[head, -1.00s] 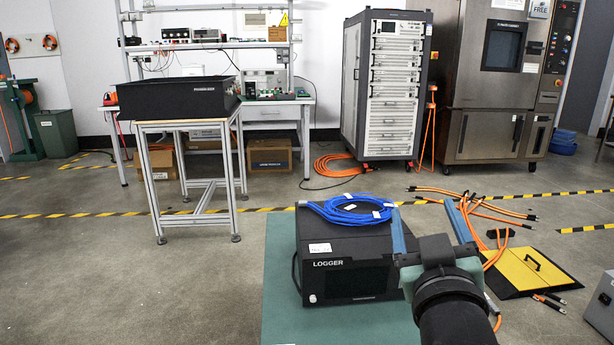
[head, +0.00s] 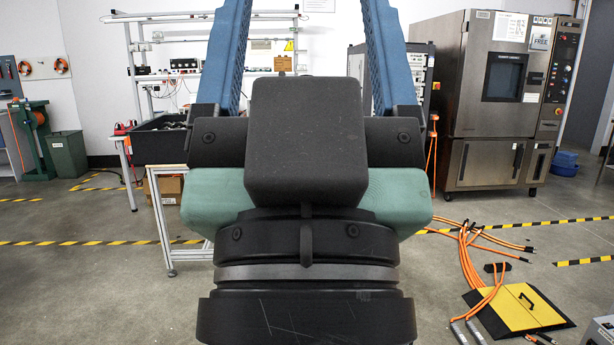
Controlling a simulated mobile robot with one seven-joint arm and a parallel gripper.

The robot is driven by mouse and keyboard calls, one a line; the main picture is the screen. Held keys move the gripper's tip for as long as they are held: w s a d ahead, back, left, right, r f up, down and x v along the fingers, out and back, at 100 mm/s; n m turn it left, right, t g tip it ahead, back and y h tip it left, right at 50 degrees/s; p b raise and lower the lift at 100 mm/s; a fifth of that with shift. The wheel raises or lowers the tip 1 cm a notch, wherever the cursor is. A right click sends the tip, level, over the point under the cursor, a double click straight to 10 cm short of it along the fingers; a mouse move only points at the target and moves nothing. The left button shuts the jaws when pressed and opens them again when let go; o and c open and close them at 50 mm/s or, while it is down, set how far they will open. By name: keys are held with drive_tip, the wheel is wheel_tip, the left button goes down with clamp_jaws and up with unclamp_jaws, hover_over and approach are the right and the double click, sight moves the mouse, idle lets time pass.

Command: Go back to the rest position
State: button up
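My gripper (head: 307,25) fills the middle of the head view, raised close to the camera. Its two blue fingers point up and stand wide apart, with their tips at or past the top edge. Nothing is held between them; only the wall and background show there. Its dark body and wrist hide the centre of the room behind. The logger box and the blue cable coil do not show in this view now.
A metal-framed table (head: 158,215) and a black open box (head: 155,140) are partly hidden behind my gripper on the left. A steel climate chamber (head: 495,110) stands back right. Orange cables (head: 470,260) and a yellow-black plate (head: 520,306) lie on the right floor.

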wheel_tip(320, 180, up, 23)
drive_tip(key=p, duration=2.1)
drive_tip(key=shift+r, duration=0.1)
